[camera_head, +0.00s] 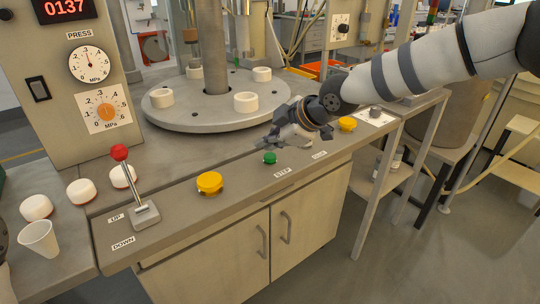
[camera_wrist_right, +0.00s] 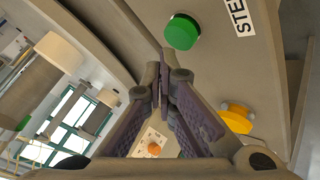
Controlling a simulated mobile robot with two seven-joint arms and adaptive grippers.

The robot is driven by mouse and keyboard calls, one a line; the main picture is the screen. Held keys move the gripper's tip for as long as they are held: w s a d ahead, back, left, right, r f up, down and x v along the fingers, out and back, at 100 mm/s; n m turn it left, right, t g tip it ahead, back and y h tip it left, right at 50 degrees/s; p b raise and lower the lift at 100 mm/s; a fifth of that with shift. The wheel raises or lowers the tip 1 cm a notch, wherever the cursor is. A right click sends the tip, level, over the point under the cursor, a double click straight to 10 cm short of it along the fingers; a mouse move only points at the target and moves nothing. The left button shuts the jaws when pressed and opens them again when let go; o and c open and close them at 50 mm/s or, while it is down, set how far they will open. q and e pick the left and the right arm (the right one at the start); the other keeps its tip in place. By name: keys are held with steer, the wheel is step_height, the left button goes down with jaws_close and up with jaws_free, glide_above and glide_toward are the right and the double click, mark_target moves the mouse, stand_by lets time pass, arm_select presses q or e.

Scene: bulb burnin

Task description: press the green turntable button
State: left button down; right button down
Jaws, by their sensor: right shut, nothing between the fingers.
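The green button (camera_head: 269,157) sits on the front ledge of the machine, above a label reading STEP. In the right wrist view the green button (camera_wrist_right: 182,31) lies just beyond my fingertips and a little to the right. My right gripper (camera_head: 268,143) is shut and empty, pointing left and down just behind the button. Its closed fingers (camera_wrist_right: 162,60) appear apart from the button in the wrist view, though the exact gap is hard to tell. The round turntable (camera_head: 215,118) with several white cups stands behind it. My left gripper is not in view.
A yellow button (camera_head: 209,183) is left of the green one, another yellow button (camera_head: 347,124) to the right. A red-knobbed lever (camera_head: 130,178) stands on the left. White-topped pieces (camera_head: 82,192) and a paper cup (camera_head: 39,238) are at far left. A press column rises from the turntable.

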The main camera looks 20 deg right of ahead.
mark_target(269, 157)
steer(key=shift+f, duration=0.4)
steer(key=shift+f, duration=0.55)
stand_by(0.5)
steer(key=shift+r, duration=1)
steer(key=shift+r+p, duration=0.3)
steer(key=shift+r, duration=2.2)
steer(key=shift+f, duration=0.1)
